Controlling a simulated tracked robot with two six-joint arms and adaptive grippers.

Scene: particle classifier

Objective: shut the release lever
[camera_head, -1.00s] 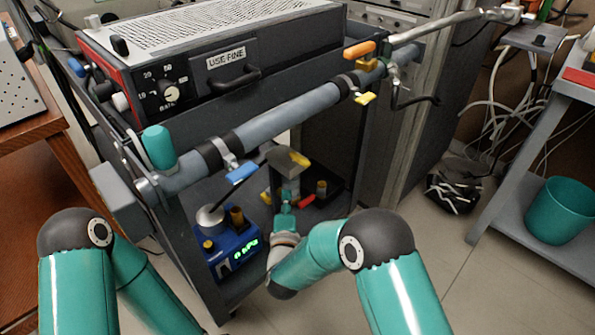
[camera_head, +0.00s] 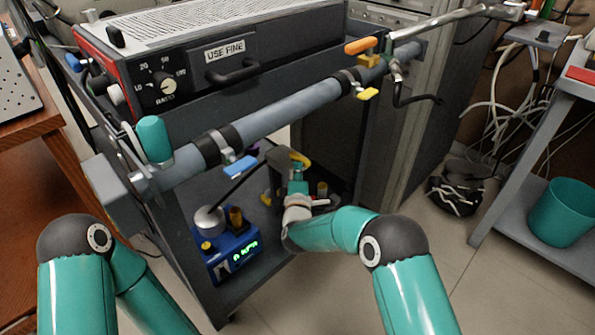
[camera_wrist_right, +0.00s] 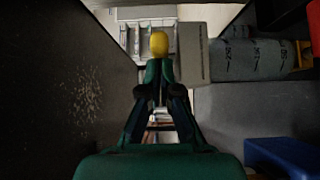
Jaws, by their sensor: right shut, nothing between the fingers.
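A yellow-tipped grey piece (camera_head: 302,159) sits under the sloping grey tube, above the lower shelf; I take it to be the release lever, though its shape is partly hidden. My right gripper (camera_head: 297,176) is just below and against or very near it, pointing up and away. In the right wrist view, my right fingertips (camera_wrist_right: 159,72) are together and empty, with a rounded yellow end (camera_wrist_right: 159,43) directly beyond them. I cannot tell whether they touch. My left arm is folded at lower left, its gripper out of view.
The grey tube (camera_head: 285,115) carries a blue tab (camera_head: 240,165), a yellow tab (camera_head: 368,93) and an orange handle (camera_head: 359,46). A blue device with green digits (camera_head: 233,253) stands on the shelf. A teal bin (camera_head: 560,212) is at right. The floor at lower right is clear.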

